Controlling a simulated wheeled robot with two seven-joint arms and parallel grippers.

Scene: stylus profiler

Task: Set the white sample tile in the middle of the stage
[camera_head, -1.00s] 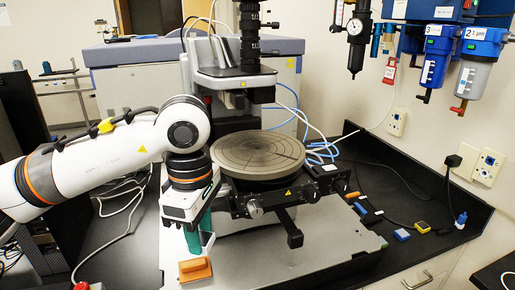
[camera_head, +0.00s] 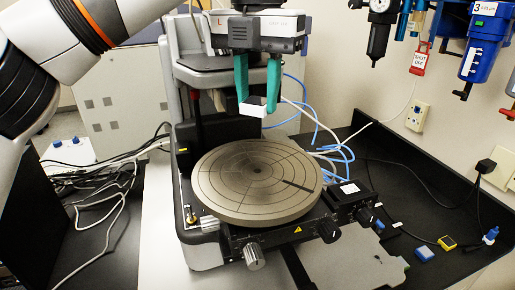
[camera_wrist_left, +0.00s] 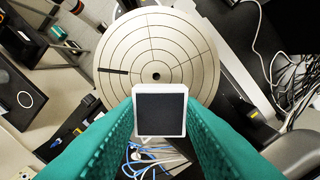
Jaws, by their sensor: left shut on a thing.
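The white sample tile (camera_head: 255,107) is a small square block with white sides and a dark top face. My left gripper (camera_head: 257,103) is shut on it, one green finger at each side. The tile hangs above the back part of the stage, clear of its surface. The stage (camera_head: 235,196) is a round grey-brown disc with engraved rings, cross lines and a small centre hole. In the left wrist view the tile (camera_wrist_left: 160,112) sits between the fingers, with the stage (camera_wrist_left: 185,45) below and beyond it. The right gripper is not in view.
The stage top is bare. The profiler's column (camera_head: 186,110) stands behind it, close to my left arm. Knobs (camera_head: 253,257) line the front. Small coloured blocks, including a yellow one (camera_head: 446,243), lie on the black bench at right. Blue tubes run behind the stage.

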